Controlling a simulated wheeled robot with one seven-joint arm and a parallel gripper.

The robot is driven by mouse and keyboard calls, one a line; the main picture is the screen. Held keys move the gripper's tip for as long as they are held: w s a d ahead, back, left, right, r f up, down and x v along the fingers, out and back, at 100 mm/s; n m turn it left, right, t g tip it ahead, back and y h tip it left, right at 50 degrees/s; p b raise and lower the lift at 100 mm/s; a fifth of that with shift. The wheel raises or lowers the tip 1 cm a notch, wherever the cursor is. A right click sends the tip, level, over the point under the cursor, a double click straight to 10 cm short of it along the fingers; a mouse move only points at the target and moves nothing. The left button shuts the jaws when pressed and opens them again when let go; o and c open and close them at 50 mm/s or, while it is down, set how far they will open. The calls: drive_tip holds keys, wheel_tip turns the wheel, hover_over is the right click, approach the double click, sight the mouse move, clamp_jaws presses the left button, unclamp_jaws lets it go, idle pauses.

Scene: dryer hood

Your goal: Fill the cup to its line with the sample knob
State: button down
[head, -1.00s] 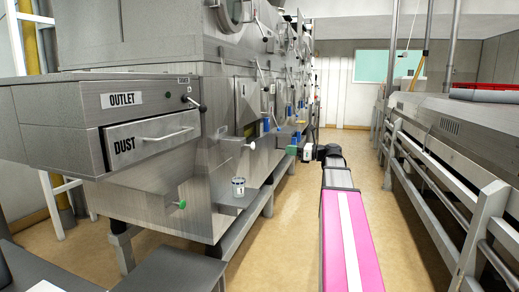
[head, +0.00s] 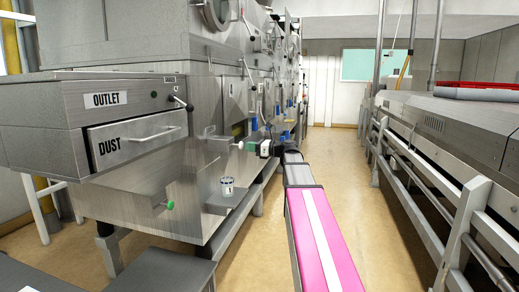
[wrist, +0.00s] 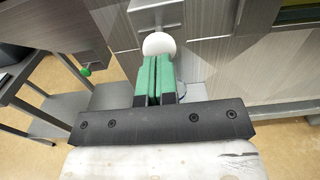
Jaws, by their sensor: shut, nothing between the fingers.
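The cup (head: 227,187), small and pale with dark marks, stands upright on a low metal shelf (head: 222,203) at the dryer's side. Its fill level and line are too small to tell. A round white knob (wrist: 158,44), which I take for the sample knob, sticks out from the metal face above the cup; it also shows in the head view (head: 240,145). My gripper (wrist: 154,58) is shut and empty, its green fingertips right at the white knob. I cannot tell whether they touch it. My gripper (head: 248,146) is above and to the right of the cup in the head view.
A green knob (head: 169,204) sits on the lower panel, left of the cup. The dust drawer (head: 137,137) and a lever (head: 181,102) are at upper left. A railed machine (head: 450,140) stands at right. The aisle floor (head: 345,190) between is clear.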

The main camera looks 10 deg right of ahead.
drive_tip(key=shift+w+a, duration=0.25)
drive_tip(key=shift+a, duration=0.25)
drive_tip(key=shift+w+a, duration=0.1)
